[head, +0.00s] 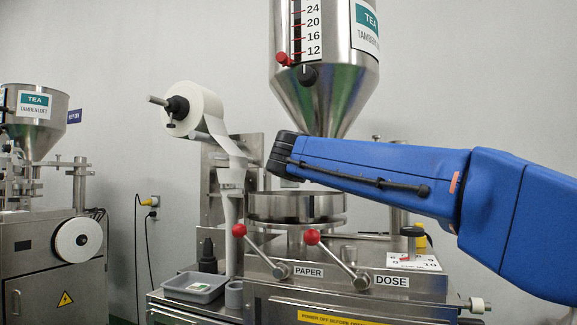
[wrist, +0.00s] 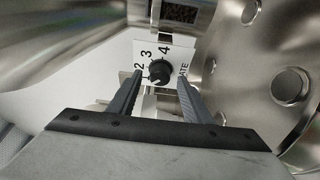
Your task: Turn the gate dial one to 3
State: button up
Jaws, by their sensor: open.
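The gate dial (wrist: 160,71) is a black round knob on a white plate (wrist: 140,47) in the wrist view. The numbers 2, 3 and 4 and part of the word GATE show around it. A small pale mark seems to sit at the knob's lower left; I cannot tell exactly which number it points to. My gripper (wrist: 160,78) is open, with one finger on each side of the knob in the picture. I cannot tell whether the fingers touch it. In the head view my blue arm reaches in from the right, and the fingers and this dial are hidden.
Below are two red-balled levers marked PAPER (head: 262,249) and DOSE (head: 337,258). A paper roll (head: 198,108) is at left. A second machine (head: 50,260) stands far left.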

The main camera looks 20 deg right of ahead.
jog(key=v, duration=1.6)
jog(key=shift+s, duration=0.25)
jog(key=shift+f, duration=0.1)
